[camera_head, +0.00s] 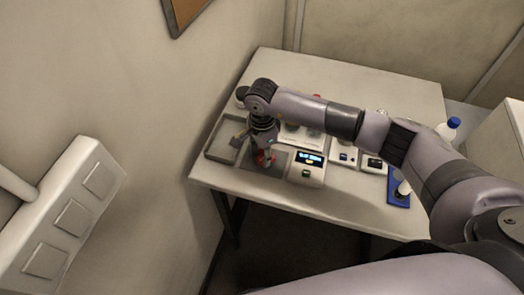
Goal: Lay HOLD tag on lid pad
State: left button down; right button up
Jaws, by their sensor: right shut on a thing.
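My right arm reaches in from the right across the table, and its gripper (263,152) points down near the table's left front part. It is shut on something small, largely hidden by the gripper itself. A red thing (266,160) shows at the fingertips, low over a dark grey mat (252,182). I cannot tell whether the red thing is the HOLD tag or part of what stands below. No lettering on it can be read. The lid pad cannot be made out. My left gripper is not in view.
A shallow grey tray (209,151) lies left of the gripper. A device with a lit display (308,172) stands close on its right, with smaller devices (343,156) beyond. A blue tray (397,199) and a blue-capped bottle (450,128) are farther right.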

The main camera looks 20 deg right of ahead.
jog(key=shift+f, duration=0.3)
jog(key=shift+f, duration=0.2)
jog(key=o, duration=0.8)
jog(key=shift+o, duration=0.2)
jog(key=shift+r, duration=0.15)
